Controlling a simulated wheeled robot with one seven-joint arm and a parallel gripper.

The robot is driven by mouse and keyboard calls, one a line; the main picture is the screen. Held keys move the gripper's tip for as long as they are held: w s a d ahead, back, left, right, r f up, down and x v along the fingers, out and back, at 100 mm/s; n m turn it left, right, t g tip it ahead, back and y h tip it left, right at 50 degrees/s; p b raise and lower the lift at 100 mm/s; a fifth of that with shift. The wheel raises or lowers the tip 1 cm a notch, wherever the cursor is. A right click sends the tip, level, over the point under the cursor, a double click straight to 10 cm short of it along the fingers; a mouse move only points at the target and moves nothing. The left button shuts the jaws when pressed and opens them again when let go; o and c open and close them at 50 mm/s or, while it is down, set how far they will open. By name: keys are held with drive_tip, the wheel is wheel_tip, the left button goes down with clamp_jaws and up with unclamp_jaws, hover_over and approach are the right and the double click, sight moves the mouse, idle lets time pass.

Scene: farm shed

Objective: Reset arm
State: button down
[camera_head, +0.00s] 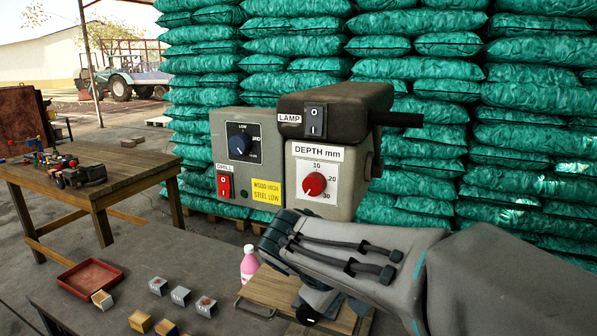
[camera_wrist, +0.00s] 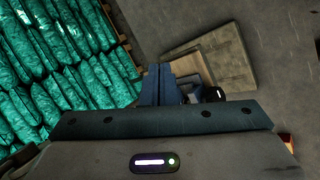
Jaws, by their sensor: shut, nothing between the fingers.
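My arm reaches in from the lower right in the head view. Its grey wrist is in front of the lower part of the drill machine (camera_head: 322,180), and whether they touch I cannot tell. My gripper (camera_wrist: 158,72) shows in the wrist view as dark blue fingers, shut and with nothing held. In the head view the fingertips are hard to make out. The machine carries a red depth knob (camera_head: 314,184), a blue speed dial (camera_head: 240,143), a red drill switch (camera_head: 224,186) and a black lamp switch (camera_head: 315,121).
On the grey bench (camera_head: 190,254) are a red tray (camera_head: 90,277), several small blocks (camera_head: 181,295), a pink bottle (camera_head: 249,265) and a wooden board (camera_head: 272,288) beneath my wrist. Stacked green sacks (camera_head: 430,150) stand behind. A wooden table (camera_head: 98,190) is at left.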

drive_tip(key=s+d+f+m+y, duration=0.2)
drive_tip(key=s+f+m+y, duration=0.1)
drive_tip(key=s, duration=0.3)
drive_tip(key=s+d+f+m+g+y, duration=0.1)
drive_tip(key=s+d+f+m+y, duration=0.2)
drive_tip(key=s+f+m, duration=0.1)
drive_tip(key=shift+s+f+g+y, duration=0.3)
drive_tip(key=shift+s+f, duration=0.25)
drive_tip(key=shift+s, duration=0.7)
drive_tip(key=shift+d+m, duration=0.25)
drive_tip(key=shift+m, duration=0.05)
